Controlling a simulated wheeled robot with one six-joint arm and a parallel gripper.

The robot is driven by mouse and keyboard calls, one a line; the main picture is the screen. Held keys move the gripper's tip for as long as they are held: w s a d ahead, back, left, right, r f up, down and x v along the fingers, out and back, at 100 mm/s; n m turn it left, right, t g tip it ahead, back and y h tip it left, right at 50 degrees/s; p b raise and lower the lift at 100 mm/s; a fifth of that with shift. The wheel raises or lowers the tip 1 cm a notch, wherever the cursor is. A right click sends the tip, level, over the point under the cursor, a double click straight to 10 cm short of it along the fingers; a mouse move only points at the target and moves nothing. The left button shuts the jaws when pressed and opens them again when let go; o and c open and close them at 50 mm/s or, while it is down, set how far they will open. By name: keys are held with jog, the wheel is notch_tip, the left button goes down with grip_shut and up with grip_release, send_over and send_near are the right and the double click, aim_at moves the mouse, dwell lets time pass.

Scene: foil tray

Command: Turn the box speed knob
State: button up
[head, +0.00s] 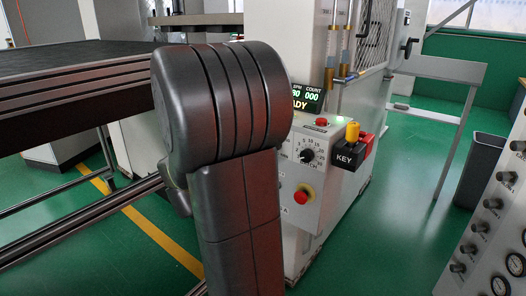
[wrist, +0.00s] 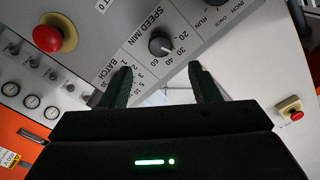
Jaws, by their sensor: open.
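In the wrist view, a black round knob (wrist: 162,44) with a pale pointer sits on a light grey panel (wrist: 205,45), beside the words SPEED/MIN and a numbered scale. My gripper (wrist: 158,72) is open, its two dark fingers spread with nothing between them. The knob shows just beyond the fingertips, between their lines, and looks untouched. The left finger covers part of the BATCH scale. In the head view, a black dial knob (head: 307,156) is on the front of a white box (head: 329,141); I cannot tell whether it is the same knob. The gripper does not show there.
A red button on a yellow ring (wrist: 47,38) is left of the knob in the wrist view. The head view shows a KEY box (head: 350,157), a lit display (head: 308,97), and a gauge panel (head: 497,213) at right. My arm hides much of the middle.

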jog(key=v, duration=0.4)
jog(key=shift+s+a, duration=0.15)
jog(key=shift+s, duration=0.05)
jog(key=shift+w, duration=0.1)
jog(key=b+x, duration=0.1)
jog(key=x, duration=1.2)
jog(key=shift+w+d, duration=0.25)
